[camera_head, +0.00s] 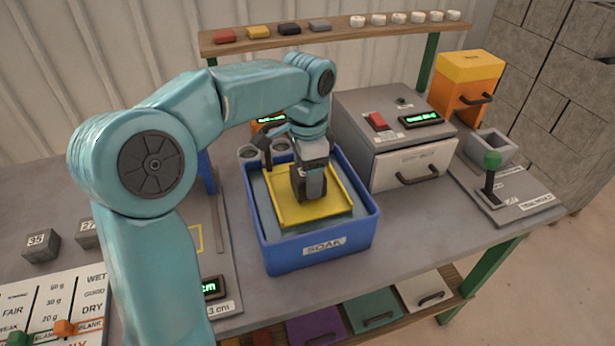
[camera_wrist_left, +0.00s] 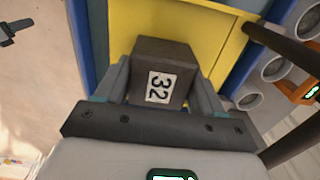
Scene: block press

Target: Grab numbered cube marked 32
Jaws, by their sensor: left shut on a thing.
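The dark grey cube marked 32 (camera_wrist_left: 165,62) is between the fingers of my left gripper (camera_wrist_left: 160,90) in the left wrist view, its number label facing the camera. In the head view my left gripper (camera_head: 309,186) points down over the yellow tray (camera_head: 338,206) inside the blue SOAK tub (camera_head: 318,255). The gripper is shut on the cube. The cube's lower part is hard to make out, so I cannot tell whether it touches the tray. My right gripper is not in view.
Cubes marked 35 (camera_head: 41,246) and 27 (camera_head: 87,234) stand on the bench at left. A grey box with a drawer handle (camera_head: 418,176) stands right of the tub. A green-knobbed lever (camera_head: 491,170) is at far right. Round cups sit behind the tub.

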